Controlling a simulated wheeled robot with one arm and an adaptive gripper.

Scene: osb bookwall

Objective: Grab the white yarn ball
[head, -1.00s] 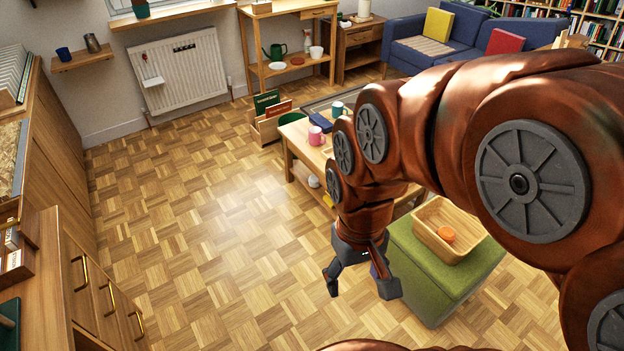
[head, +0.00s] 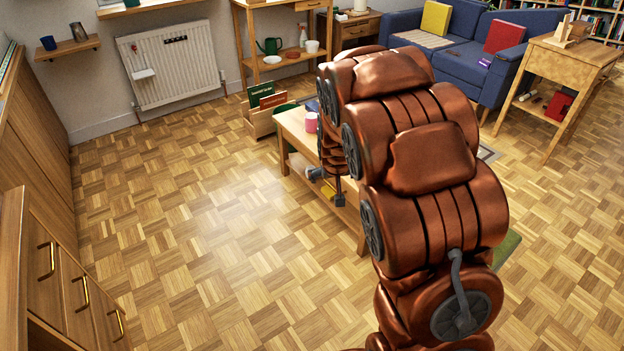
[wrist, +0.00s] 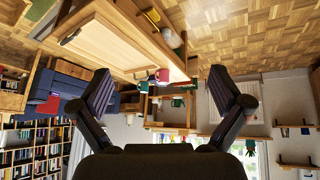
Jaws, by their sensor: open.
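A small whitish round thing (wrist: 170,38), which looks like the white yarn ball, shows in the wrist view by the low shelf of the coffee table. This view is upside down. In the head view my arm hides the ball, or it is too small to make out. My gripper (head: 327,182) is at the near side of the coffee table (head: 296,124), around shelf height. In the wrist view my gripper (wrist: 161,86) is open with nothing between its fingers. The ball lies beyond the fingertips, apart from them.
A pink mug (head: 311,122) stands on the coffee table. A wooden book box (head: 266,122) stands behind it. A side table (head: 566,70) stands at right. The parquet floor left of the table is clear.

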